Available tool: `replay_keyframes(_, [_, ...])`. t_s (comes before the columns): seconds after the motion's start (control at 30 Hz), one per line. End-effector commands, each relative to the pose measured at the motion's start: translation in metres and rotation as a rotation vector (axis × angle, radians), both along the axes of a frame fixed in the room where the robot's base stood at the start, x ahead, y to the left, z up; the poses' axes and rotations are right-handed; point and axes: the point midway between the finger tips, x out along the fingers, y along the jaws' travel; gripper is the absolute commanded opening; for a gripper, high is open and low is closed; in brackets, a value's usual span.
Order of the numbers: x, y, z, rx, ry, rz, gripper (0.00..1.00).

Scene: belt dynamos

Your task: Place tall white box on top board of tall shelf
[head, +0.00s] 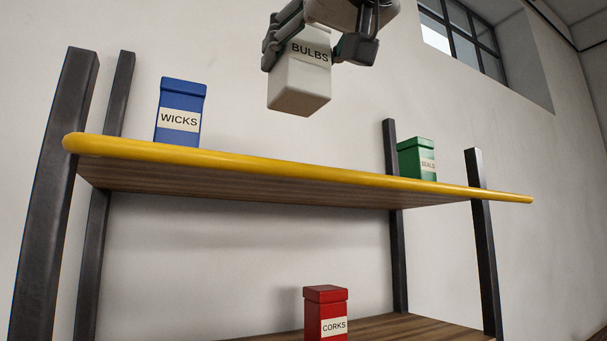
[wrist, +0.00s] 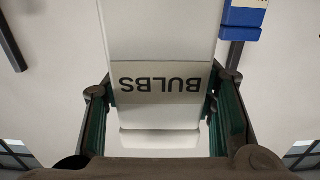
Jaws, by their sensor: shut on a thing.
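The tall white box (head: 300,85), labelled BULBS, is held in my gripper (head: 320,45), which is shut on its upper part. The box hangs in the air above the top board (head: 290,169) of the tall shelf, with a visible gap between them. The board has a yellow front edge and a wooden underside; its upper surface is hidden from this low angle. In the wrist view the white box (wrist: 160,35) sits between the two fingers (wrist: 165,115), its label upside down.
A blue WICKS box (head: 180,108) stands on the top board at the left, and a green SEALS box (head: 417,160) at the right. The space between them looks free. A red CORKS box (head: 325,310) stands on the lower board. Dark posts (head: 55,180) rise above the board ends.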

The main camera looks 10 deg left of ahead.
Motion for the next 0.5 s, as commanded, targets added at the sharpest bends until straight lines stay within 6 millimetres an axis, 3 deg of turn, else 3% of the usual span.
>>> replay_keyframes(0.5, [0.104,0.058,-0.011,-0.001,0.002,0.0,0.13])
